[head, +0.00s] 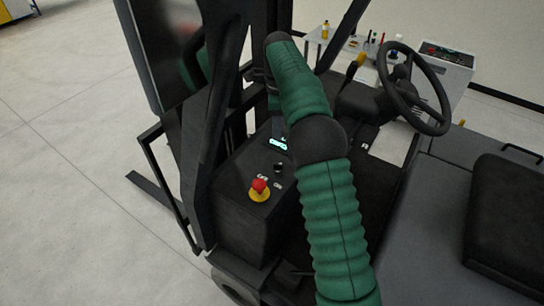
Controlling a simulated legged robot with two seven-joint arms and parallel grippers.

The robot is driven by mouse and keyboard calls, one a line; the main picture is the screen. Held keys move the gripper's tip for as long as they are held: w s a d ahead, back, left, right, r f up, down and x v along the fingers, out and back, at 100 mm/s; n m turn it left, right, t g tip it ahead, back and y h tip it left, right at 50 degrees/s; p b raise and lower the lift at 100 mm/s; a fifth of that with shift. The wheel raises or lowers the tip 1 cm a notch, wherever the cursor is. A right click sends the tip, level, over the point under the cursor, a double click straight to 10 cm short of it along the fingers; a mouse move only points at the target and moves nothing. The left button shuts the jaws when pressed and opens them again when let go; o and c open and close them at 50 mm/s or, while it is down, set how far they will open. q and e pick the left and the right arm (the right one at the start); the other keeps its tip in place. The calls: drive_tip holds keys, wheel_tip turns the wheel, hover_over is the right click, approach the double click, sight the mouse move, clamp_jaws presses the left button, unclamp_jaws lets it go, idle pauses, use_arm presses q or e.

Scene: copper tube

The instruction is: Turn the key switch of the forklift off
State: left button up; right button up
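The forklift's black side console (232,190) is left of centre in the head view. On its top is a small dark key switch (278,167) with white OFF and ON lettering below it. The switch is too small to tell which way the key points. My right arm, in green sleeves, passes just right of the switch and reaches beyond it. My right gripper (257,76) is small and dark near the forklift's front post, apart from the switch. Its fingers blend into the dark frame, so their opening is unclear. My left gripper is not in view.
A red emergency button (259,188) on a yellow base and a lit display (277,145) flank the switch. The steering wheel (413,89) and seat (510,215) are on the right. Dark posts stand on the left. A table with bottles (326,30) is behind.

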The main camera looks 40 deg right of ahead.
sight(278, 163)
wheel_tip(278, 163, down, 14)
drive_tip(key=p, duration=0.4)
drive_tip(key=shift+d, duration=0.15)
drive_tip(key=shift+d+f, duration=0.15)
drive_tip(key=shift+f, duration=0.15)
drive_tip(key=shift+s, duration=0.25)
drive_tip(key=shift+s+a+r, duration=0.15)
drive_tip(key=shift+s+a, duration=0.1)
drive_tip(key=shift+s, duration=0.1)
drive_tip(key=shift+a, duration=0.15)
drive_tip(key=shift+c, duration=1.1)
drive_tip(key=shift+a, duration=0.1)
drive_tip(key=shift+c, duration=1.1)
drive_tip(key=shift+w, duration=0.25)
clamp_jaws()
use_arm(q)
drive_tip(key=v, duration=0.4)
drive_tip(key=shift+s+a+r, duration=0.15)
